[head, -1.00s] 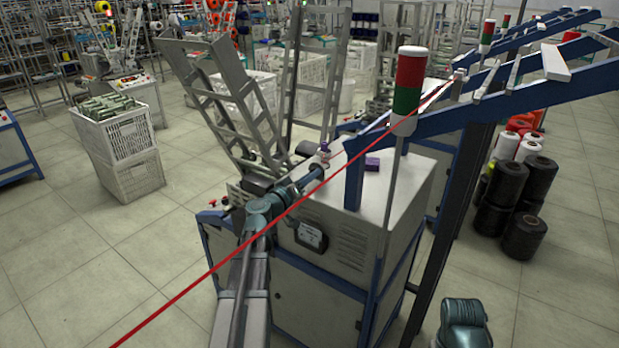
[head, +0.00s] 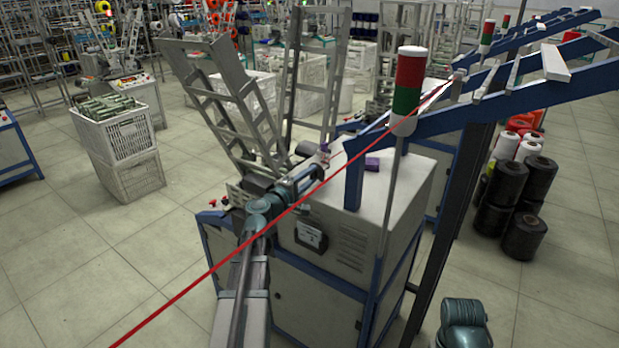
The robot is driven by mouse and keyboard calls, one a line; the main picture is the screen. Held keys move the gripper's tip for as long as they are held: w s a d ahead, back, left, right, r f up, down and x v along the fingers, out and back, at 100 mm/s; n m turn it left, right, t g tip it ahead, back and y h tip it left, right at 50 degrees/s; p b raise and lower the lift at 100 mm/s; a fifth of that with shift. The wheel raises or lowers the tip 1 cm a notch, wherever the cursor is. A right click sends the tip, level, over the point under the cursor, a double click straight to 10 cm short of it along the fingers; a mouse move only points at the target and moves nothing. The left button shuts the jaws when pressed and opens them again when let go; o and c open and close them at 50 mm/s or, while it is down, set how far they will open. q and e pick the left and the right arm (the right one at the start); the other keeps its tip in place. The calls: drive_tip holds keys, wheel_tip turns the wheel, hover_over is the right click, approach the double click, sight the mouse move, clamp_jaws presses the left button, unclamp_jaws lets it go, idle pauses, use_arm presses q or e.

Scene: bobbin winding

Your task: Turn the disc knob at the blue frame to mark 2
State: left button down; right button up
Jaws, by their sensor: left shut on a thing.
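The blue frame (head: 450,119) rises beside and above the pale machine cabinet (head: 405,185), with a blue post standing on the cabinet top. My left arm reaches up from the bottom to the cabinet's near upper edge. My left gripper (head: 323,160) is at the far end of its bent wrist, small and partly hidden by the wrist and the red line. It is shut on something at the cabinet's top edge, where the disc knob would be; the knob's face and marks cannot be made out. My right gripper is not in view.
A taut red yarn (head: 215,268) crosses in front of my left arm up to the frame. A red-green signal lamp (head: 408,85) stands at right. A purple block (head: 372,164) lies on the cabinet. Black spools (head: 523,238) and white crates (head: 133,178) stand on the floor.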

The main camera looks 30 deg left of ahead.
use_arm(q)
drive_tip(key=n, duration=0.5)
drive_tip(key=shift+n, duration=0.3)
idle(0.5)
drive_tip(key=c, duration=0.5)
unclamp_jaws()
drive_tip(key=shift+s, duration=0.15)
drive_tip(key=s, duration=0.9)
drive_tip(key=s+a, duration=0.1)
drive_tip(key=s, duration=0.3)
drive_tip(key=shift+s, duration=0.3)
